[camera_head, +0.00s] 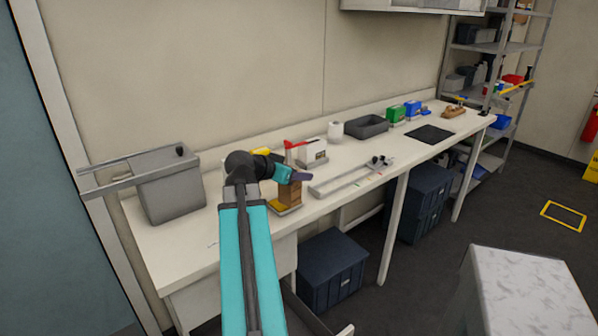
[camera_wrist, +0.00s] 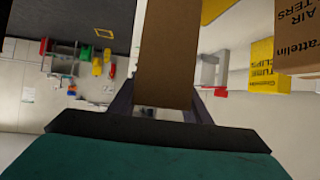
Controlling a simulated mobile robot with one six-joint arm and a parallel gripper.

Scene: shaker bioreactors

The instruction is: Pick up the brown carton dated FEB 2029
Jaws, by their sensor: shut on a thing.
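My gripper (camera_head: 300,177) is over the bench and shut on a brown carton (camera_wrist: 166,55). In the wrist view the carton stands between the two dark fingers, and its visible face shows no readable date. In the head view, brown carton surfaces (camera_head: 290,193) show just below my gripper, above a yellow base (camera_head: 285,209). I cannot tell whether the held carton is clear of what is under it. Another brown carton (camera_wrist: 297,35), printed AIR and TERS, is at the right of the wrist view, apart from the fingers.
A yellow carton (camera_wrist: 262,79) marked TUBE CLIPS is beside the printed carton. The front edge near the rail is clear.

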